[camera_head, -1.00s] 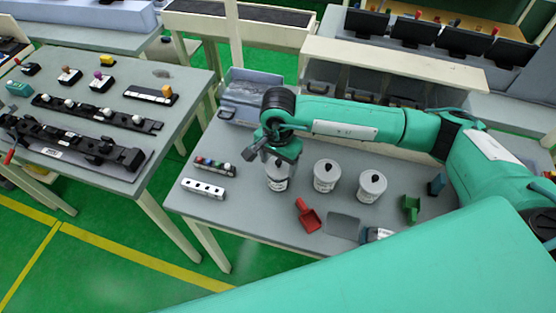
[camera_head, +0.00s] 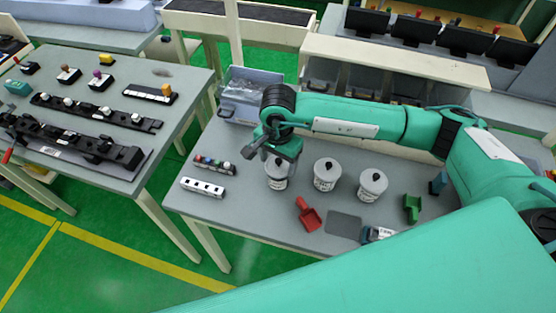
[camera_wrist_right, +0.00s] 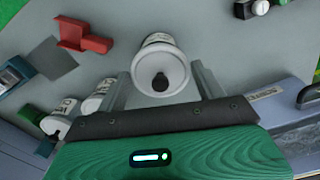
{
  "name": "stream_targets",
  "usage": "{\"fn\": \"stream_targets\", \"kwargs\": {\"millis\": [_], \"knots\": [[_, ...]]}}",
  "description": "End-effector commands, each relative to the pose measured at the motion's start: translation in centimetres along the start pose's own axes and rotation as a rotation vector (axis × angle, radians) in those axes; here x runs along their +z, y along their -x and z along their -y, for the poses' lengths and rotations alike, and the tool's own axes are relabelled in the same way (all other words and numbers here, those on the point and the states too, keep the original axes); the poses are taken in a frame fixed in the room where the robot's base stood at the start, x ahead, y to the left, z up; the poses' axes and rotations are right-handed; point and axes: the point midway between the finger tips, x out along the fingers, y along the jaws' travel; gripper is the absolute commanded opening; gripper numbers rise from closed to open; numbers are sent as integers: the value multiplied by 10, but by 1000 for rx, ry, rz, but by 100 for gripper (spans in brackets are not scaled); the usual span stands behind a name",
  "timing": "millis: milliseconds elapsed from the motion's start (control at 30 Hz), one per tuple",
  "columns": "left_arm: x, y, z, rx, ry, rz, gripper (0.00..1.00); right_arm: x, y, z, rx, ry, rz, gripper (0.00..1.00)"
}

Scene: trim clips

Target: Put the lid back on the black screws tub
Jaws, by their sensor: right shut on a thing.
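Three white tubs with dark lettering stand on the grey table in the head view: one at the left (camera_head: 277,183), one in the middle (camera_head: 325,180) and one at the right (camera_head: 371,188). The lettering is too small to read. The middle and right tubs wear pale lids with black knobs. My right gripper (camera_head: 276,159) is over the left tub. In the right wrist view its two fingers are on either side of a pale round lid (camera_wrist_right: 177,77) with a black knob, shut on it. The lid is at the tub's mouth; whether it is seated I cannot tell. My left gripper is out of view.
A red scoop (camera_head: 308,215), a grey mat (camera_head: 343,226) and a green scoop (camera_head: 412,208) lie in front and to the right of the tubs. A white block with holes (camera_head: 203,188) lies left. A grey-blue bin (camera_head: 252,88) stands behind.

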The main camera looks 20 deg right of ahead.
Motion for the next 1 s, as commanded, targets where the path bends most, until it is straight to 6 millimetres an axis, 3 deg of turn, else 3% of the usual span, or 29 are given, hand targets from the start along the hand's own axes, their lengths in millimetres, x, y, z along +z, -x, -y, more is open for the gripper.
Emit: {"fn": "stream_targets", "kwargs": {"millis": [1000], "knots": [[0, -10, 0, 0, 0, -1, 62, 0, -1, 0, 0, 0, -1, 48]]}}
